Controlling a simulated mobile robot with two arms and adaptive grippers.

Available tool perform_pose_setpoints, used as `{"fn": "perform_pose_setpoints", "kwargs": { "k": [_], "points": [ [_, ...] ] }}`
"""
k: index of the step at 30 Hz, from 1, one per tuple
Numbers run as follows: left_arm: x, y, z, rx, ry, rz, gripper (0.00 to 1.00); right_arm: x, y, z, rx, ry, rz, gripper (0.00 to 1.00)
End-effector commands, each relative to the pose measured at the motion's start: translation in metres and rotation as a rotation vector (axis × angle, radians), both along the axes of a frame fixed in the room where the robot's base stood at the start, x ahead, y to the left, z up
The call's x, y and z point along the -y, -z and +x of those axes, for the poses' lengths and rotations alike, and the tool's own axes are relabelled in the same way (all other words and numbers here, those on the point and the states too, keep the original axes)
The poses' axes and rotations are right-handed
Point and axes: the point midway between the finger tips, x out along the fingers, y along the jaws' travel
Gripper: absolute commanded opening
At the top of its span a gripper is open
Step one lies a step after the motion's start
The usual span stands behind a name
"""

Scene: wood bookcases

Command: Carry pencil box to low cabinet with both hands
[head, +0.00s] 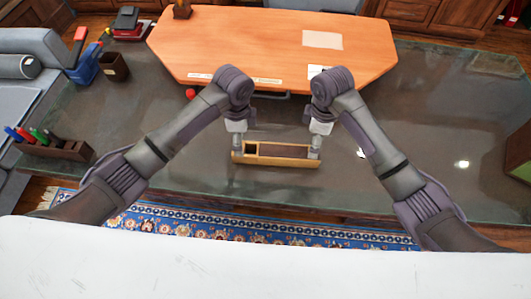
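A long, open wooden box (275,160), which I take as the pencil box, lies crosswise in the middle of the head view, over the glass desk top. Wooden cabinets (440,14) stand at the back right; which is the low cabinet is unclear.
The orange wooden desk section (270,35) lies beyond the box, with papers on it. A dark holder with several markers (50,148) stands at the left, and a dark cup (114,67) farther back. A red ball (191,94) is left of centre. The right glass is mostly clear.

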Motion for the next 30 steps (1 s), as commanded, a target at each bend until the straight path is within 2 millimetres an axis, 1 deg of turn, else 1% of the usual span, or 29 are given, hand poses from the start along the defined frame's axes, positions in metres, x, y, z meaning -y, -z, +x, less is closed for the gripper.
{"fn": "perform_pose_setpoints", "kwargs": {
  "k": [1, 6, 12, 18, 25, 26, 30],
  "points": [
    [0.000, 0.011, -0.001, -0.004, -0.001, 0.001, 0.88, 0.000, 0.011, -0.001, -0.004, 0.000, 0.000, 0.93],
    [0.000, 0.042, 0.000, -0.002, -0.001, 0.001, 0.88, 0.000, 0.042, -0.001, -0.003, 0.001, 0.000, 0.93],
    [0.000, 0.067, 0.000, -0.001, -0.001, 0.000, 0.88, 0.000, 0.067, 0.000, -0.001, 0.001, 0.000, 0.93],
    [0.000, 0.076, 0.000, 0.001, 0.000, 0.000, 0.88, 0.000, 0.076, 0.000, 0.000, 0.000, 0.000, 0.93],
    [0.000, 0.076, 0.000, 0.001, 0.000, 0.000, 0.88, 0.000, 0.076, 0.000, 0.001, 0.000, 0.001, 0.93],
    [0.000, 0.076, 0.000, 0.001, 0.000, 0.000, 0.86, 0.000, 0.076, 0.000, 0.001, 0.000, 0.001, 0.91],
    [0.000, 0.076, 0.000, 0.001, 0.000, 0.000, 0.62, 0.000, 0.076, 0.000, 0.001, 0.000, 0.001, 0.68]
  ]
}}
